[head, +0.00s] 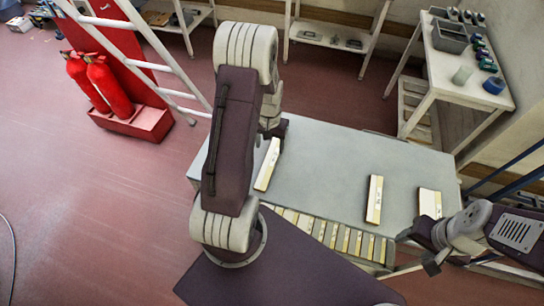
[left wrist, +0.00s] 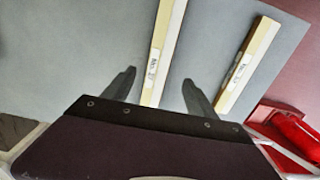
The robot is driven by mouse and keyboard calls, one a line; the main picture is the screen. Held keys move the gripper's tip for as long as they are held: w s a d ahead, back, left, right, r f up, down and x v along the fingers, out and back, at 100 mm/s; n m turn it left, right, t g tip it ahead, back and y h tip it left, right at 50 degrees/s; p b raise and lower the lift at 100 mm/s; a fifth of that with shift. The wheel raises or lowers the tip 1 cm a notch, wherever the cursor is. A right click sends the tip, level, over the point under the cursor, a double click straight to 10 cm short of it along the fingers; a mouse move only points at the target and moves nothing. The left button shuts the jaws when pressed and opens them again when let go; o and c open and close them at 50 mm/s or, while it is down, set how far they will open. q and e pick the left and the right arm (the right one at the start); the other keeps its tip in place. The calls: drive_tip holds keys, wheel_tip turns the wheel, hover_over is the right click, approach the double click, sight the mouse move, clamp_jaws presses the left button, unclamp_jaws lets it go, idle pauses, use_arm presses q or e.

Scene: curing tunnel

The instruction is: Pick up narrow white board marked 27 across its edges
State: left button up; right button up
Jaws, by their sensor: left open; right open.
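A narrow white board with a tan edge (left wrist: 165,45) lies on the grey table in the left wrist view. In the head view, one such board (head: 267,164) lies beside my left arm, which hides part of the table and the left fingertips. My right gripper (head: 431,262) is open and empty at the table's right front.
Two more pale boards, one (head: 374,199) narrow and one (head: 430,203) wider, lie at the right of the table (head: 320,165). A roller strip (head: 335,235) runs along its front. A ladder and fire extinguishers (head: 105,85) stand left. The table's middle is clear.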

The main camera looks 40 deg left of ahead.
sight(272, 156)
use_arm(q)
drive_tip(key=shift+w+d+f, duration=0.15)
drive_tip(key=shift+w+f, duration=0.2)
drive_tip(key=shift+f, duration=0.25)
drive_tip(key=shift+w+d+f, duration=0.1)
drive_tip(key=shift+w+f, duration=0.2)
drive_tip(key=shift+f, duration=0.3)
drive_tip(key=shift+w+f, duration=0.15)
drive_tip(key=shift+a+f+p, duration=0.15)
drive_tip(key=shift+f+p, duration=0.15)
drive_tip(key=f, duration=0.2)
drive_tip(key=f+p, duration=0.1)
drive_tip(key=shift+s+a+f, duration=0.1)
drive_tip(key=shift+s+f, duration=0.3)
drive_tip(key=shift+w+f, duration=0.3)
drive_tip(key=shift+s+r, duration=0.1)
drive_tip(key=shift+s, duration=0.05)
drive_tip(key=c, duration=1)
clamp_jaws()
use_arm(e)
drive_tip(key=shift+w+r, duration=0.55)
drive_tip(key=shift+r, duration=0.1)
